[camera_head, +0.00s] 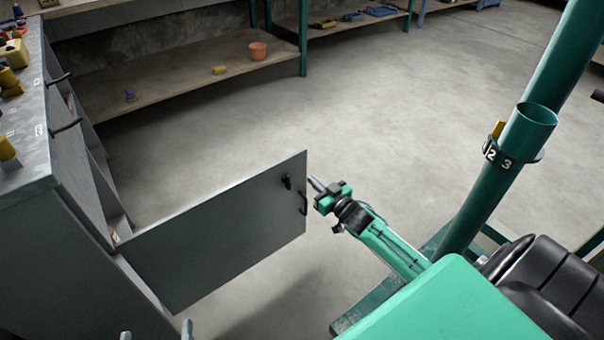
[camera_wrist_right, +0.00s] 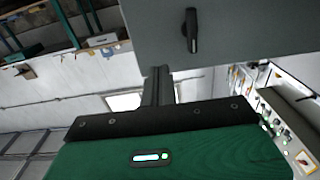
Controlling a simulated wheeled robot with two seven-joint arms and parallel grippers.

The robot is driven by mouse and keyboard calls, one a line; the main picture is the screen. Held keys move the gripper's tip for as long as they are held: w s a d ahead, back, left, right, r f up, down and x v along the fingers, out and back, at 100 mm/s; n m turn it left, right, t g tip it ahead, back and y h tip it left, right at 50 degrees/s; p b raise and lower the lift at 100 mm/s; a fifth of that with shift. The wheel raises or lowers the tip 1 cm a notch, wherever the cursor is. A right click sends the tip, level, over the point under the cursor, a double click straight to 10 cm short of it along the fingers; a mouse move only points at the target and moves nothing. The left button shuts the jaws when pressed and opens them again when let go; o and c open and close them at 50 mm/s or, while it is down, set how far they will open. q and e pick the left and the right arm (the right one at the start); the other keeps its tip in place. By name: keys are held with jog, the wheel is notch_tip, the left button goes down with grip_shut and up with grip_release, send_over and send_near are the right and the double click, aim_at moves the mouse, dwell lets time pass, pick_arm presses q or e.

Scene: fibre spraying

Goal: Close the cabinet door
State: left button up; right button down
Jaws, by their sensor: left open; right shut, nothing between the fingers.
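The grey cabinet (camera_head: 75,275) stands at the left. Its door (camera_head: 215,235) stands open, swung out into the room toward the right. A dark latch and a handle (camera_head: 303,203) sit near the door's free edge. My right gripper (camera_head: 314,183) is shut and empty, beside that free edge near the handle. In the right wrist view the shut fingers (camera_wrist_right: 157,85) reach up to the edge of the door panel (camera_wrist_right: 240,30), with the latch (camera_wrist_right: 192,30) above. I cannot tell whether they touch it. My left gripper (camera_head: 156,335) is open, only its fingertips showing at the bottom edge, near the cabinet.
Yellow items (camera_head: 8,80) stand on the cabinet top. A low shelf (camera_head: 180,75) along the back wall holds an orange pot (camera_head: 258,51). A green post (camera_head: 480,180) and a black seat (camera_head: 540,275) are at the right. The concrete floor (camera_head: 400,110) behind the door is clear.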

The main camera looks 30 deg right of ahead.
aim_at(297, 165)
jog(key=w, duration=0.2)
jog(key=w+b, duration=0.1)
jog(key=w, duration=0.2)
jog(key=shift+w+a, duration=0.25)
jog(key=shift+w, duration=0.05)
pick_arm(q)
notch_tip(297, 165, up, 8)
jog(key=w+a+t, duration=0.1)
jog(key=a+t, duration=0.1)
jog(key=t, duration=0.2)
jog(key=shift+w+t, duration=0.3)
jog(key=shift+t, duration=0.1)
pick_arm(e)
jog(key=shift+w, duration=0.45)
pick_arm(q)
jog(key=shift+a, duration=0.1)
pick_arm(e)
jog(key=shift+w, duration=0.1)
